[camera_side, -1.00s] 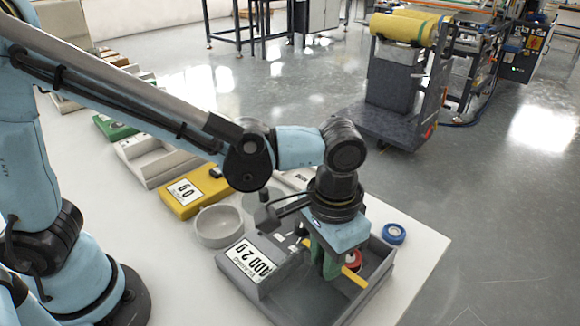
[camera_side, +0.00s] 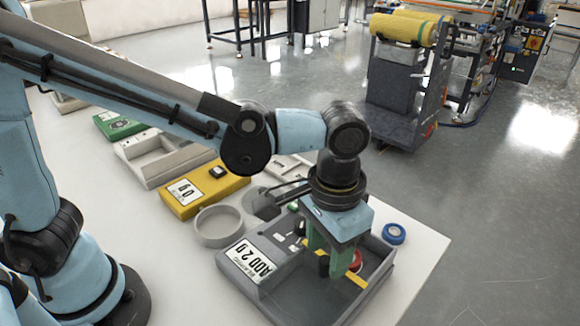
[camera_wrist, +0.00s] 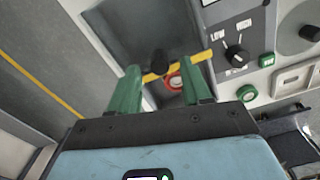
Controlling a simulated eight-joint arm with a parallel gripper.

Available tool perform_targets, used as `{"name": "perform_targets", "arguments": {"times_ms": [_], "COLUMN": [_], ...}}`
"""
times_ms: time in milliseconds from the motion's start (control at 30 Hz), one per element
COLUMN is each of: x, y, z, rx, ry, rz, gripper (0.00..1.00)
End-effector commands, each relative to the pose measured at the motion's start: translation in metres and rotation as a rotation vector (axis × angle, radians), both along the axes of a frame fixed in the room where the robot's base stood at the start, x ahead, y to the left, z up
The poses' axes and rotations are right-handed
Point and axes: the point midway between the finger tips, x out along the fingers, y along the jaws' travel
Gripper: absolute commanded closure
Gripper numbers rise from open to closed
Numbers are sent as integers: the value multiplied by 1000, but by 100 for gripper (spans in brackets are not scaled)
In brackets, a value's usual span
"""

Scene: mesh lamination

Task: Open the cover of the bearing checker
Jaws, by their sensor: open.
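The bearing checker is a grey box (camera_side: 376,258) with a raised rim and a white label reading "ADD 2 D" (camera_side: 252,258). A yellow bar (camera_wrist: 200,57) with a black knob (camera_wrist: 157,62) lies across it; in the side view the bar (camera_side: 356,281) shows beside my fingers. A red ring (camera_wrist: 174,82) sits behind the bar. I cannot clearly make out the cover's outline. My gripper (camera_side: 332,262) points down over the box, open. In the wrist view my gripper (camera_wrist: 160,82) has its green fingers on either side of the knob, holding nothing visible. Contact cannot be told.
A blue ring (camera_side: 394,234) lies on the white table right of the box. A round grey bowl (camera_side: 218,227) and a yellow box (camera_side: 188,200) stand to the left. A panel with a dial (camera_wrist: 236,55) is at the right in the wrist view.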

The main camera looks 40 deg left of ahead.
Motion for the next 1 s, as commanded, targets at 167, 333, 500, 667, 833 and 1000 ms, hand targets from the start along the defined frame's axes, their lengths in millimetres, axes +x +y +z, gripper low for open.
{"name": "perform_targets", "arguments": {"times_ms": [167,333,500,667,833,1000], "x": [-1,0,0,0,0,0], "y": [0,0,0,0,0,0], "z": [31,60,83,97,102,102], "rx": [0,0,0,0,0,0], "ry": [0,0,1,1,1,1], "rz": [0,0,0,0,0,0], "gripper": [52,52,52,52,52,52]}}
